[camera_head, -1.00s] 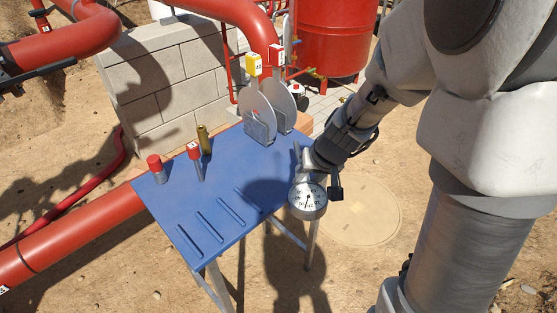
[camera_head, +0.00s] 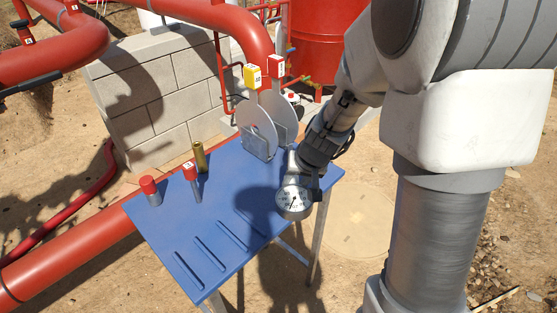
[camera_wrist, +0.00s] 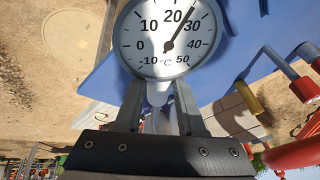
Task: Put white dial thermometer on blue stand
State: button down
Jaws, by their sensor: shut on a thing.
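The white dial thermometer (camera_head: 294,201) has a grey rim and a black needle. My gripper (camera_wrist: 158,100) is shut on its stem just below the dial, as the wrist view shows (camera_wrist: 170,38). In the head view, my gripper (camera_head: 303,168) holds it above the right front part of the blue stand (camera_head: 190,222), a blue-topped table with thin legs. The dial faces the head camera and looks upright there. The lower stem is hidden, and I cannot tell the exact height over the blue top.
On the blue top stand a red-capped grey piece (camera_head: 150,190), a red-tagged piece (camera_head: 192,182), a brass cylinder (camera_head: 199,157) and two upright grey discs (camera_head: 258,125). Several slots (camera_head: 210,253) lie along the front. A block wall (camera_head: 150,95) and red pipes stand behind.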

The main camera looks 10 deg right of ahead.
jog(key=w+f, duration=0.2)
jog(key=w, duration=0.1)
jog(key=w+f, duration=0.1)
jog(key=w, duration=0.1)
jog(key=shift+a, duration=0.1)
jog(key=shift+f+b, duration=1)
jog(key=shift+f, duration=0.9)
jog(key=shift+s+f+b, duration=0.15)
jog(key=shift+f+b, duration=0.2)
jog(key=shift+b, duration=0.1)
jog(key=c, duration=0.8)
grip_release()
jog(key=shift+r, duration=0.1)
